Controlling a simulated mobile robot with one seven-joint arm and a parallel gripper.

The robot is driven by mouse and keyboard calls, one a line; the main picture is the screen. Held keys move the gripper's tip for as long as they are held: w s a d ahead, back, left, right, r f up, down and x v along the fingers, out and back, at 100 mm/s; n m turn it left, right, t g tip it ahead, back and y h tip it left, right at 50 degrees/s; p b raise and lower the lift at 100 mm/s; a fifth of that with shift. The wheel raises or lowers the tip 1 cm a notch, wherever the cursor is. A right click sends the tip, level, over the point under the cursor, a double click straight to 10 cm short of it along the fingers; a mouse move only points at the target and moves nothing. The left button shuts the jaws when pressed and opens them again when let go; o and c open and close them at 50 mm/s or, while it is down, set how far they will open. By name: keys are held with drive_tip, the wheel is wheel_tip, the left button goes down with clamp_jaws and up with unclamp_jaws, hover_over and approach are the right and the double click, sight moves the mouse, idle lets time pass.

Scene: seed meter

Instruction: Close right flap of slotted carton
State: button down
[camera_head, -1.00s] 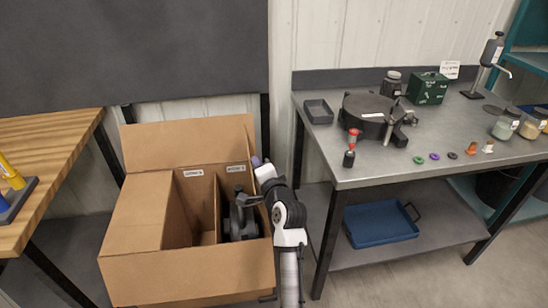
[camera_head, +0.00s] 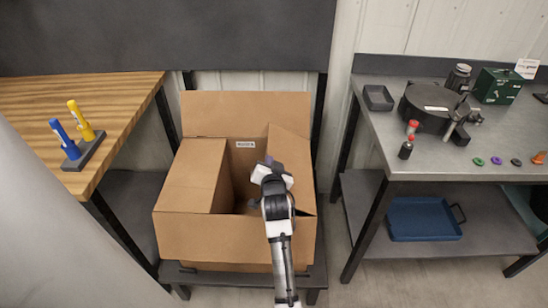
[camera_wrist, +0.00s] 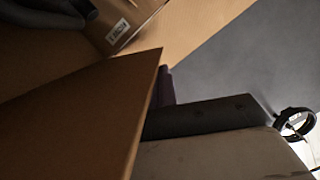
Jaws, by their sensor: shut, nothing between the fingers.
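The brown slotted carton (camera_head: 200,240) sits open at the middle of the head view. Its back flap (camera_head: 232,113) stands up, and its left flap (camera_head: 192,178) lies inward over the left side. The right flap (camera_head: 290,152) leans inward over the right part of the opening, not flat. My gripper (camera_head: 268,162) is shut and empty at this flap, partly hiding it. Contact is unclear. In the wrist view a brown cardboard panel (camera_wrist: 80,120) fills the lower left beside the dark purple fingertips (camera_wrist: 165,88).
The carton rests on a low dark stand (camera_head: 312,275). A wooden table (camera_head: 60,105) with blue and yellow tools is at left. A grey metal bench (camera_head: 450,160) with a black round device and small parts is at right, with a blue tray (camera_head: 422,218) below.

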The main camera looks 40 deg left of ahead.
drive_tip(key=shift+s+a+f+n, duration=0.15)
drive_tip(key=shift+a+f+n, duration=0.1)
drive_tip(key=shift+f, duration=0.15)
drive_tip(key=shift+s+a+f+n, duration=0.1)
drive_tip(key=shift+f+n, duration=0.15)
drive_tip(key=shift+f, duration=0.1)
drive_tip(key=shift+h, duration=0.3)
drive_tip(key=shift+s+d, duration=0.1)
